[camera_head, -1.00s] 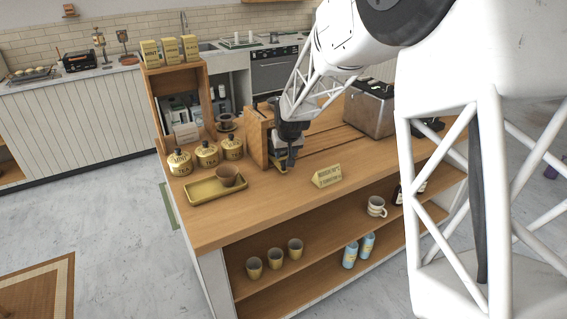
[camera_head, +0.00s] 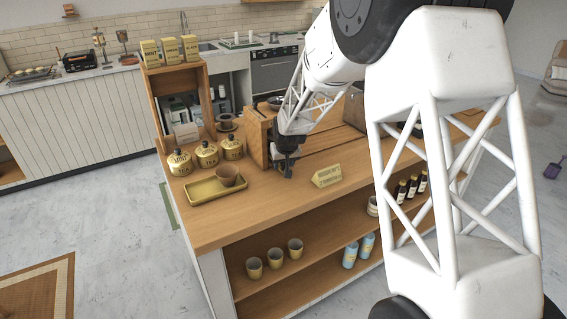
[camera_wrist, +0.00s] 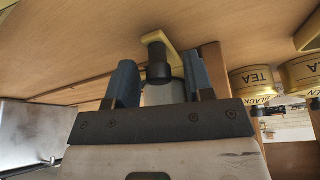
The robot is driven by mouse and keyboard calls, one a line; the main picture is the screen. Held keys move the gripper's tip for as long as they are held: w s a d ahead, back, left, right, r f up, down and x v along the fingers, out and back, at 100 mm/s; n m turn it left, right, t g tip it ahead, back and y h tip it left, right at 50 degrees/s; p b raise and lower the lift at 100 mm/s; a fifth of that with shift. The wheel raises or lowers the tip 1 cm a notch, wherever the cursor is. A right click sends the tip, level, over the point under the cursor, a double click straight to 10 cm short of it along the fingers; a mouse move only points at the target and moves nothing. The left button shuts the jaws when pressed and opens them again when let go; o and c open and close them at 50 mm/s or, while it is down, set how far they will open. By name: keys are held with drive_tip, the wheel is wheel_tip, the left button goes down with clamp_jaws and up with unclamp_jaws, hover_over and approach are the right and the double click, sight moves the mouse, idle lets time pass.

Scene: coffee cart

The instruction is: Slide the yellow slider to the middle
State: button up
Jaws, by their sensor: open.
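In the wrist view the yellow slider piece (camera_wrist: 163,37) shows as a yellow bar at the top centre. My gripper (camera_wrist: 160,80) is open, with one blue finger on each side of the knob and a gap visible on both sides. In the head view my gripper (camera_head: 287,168) is low over the counter, beside the wooden box. The slider is hidden behind it there.
The wooden box (camera_head: 256,140) stands left of my gripper. A yellow tray (camera_head: 203,193) with a brown cup (camera_head: 227,175) and yellow canisters (camera_head: 206,154) are further left. A yellow sign (camera_head: 327,176) stands to the right. The front counter (camera_head: 255,217) is clear.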

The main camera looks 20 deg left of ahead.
clamp_jaws()
idle(0.3)
drive_tip(key=w+d, duration=1.2)
drive_tip(key=d, duration=0.1)
drive_tip(key=shift+w, duration=0.35)
unclamp_jaws()
drive_tip(key=shift+a, duration=0.1)
drive_tip(key=shift+r, duration=0.1)
